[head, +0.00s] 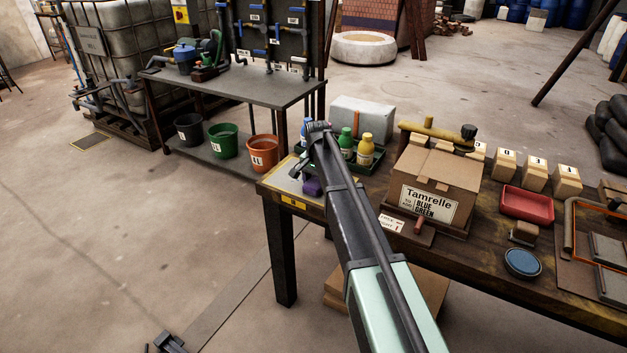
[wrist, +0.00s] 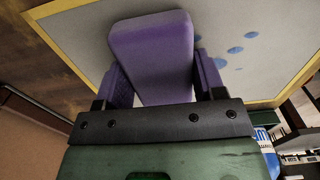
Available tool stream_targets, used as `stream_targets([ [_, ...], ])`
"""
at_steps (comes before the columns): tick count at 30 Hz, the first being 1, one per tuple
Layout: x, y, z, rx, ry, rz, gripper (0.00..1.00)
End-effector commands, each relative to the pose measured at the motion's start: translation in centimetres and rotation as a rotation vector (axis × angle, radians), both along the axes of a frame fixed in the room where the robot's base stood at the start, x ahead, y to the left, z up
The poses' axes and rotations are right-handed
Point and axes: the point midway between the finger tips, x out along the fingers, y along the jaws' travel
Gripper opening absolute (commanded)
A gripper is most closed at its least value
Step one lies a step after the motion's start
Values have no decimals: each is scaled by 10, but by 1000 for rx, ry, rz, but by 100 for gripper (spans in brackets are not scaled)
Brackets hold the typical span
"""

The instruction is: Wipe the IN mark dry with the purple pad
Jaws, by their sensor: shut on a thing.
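The purple pad (wrist: 152,50) is between the two fingers of my gripper (wrist: 164,82), which is shut on it. In the head view the pad (head: 313,187) shows small beside my arm, over the left end of the workbench. A pale grey panel with a yellow border (wrist: 95,45), which I take to be the IN mark, lies beneath the pad. It also shows in the head view (head: 283,182). Several blue wet spots (wrist: 235,50) lie on it, right of the pad. I cannot tell whether the pad touches the panel. My arm hides part of the panel.
A tray with green-capped and yellow bottles (head: 365,150) stands just right of the panel. A cardboard box (head: 435,185), a red tray (head: 527,204) and a blue round dish (head: 522,263) are farther right on the workbench (head: 470,270). Buckets (head: 223,140) stand on a shelf at left.

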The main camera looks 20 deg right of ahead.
Motion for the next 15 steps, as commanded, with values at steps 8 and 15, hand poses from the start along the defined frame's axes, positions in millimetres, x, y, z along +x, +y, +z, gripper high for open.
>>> stream_targets([
  [8, -20, -19, -3, 0, 0, -1, 44],
  [15, -24, -24, 0, -1, 1, -1, 44],
])
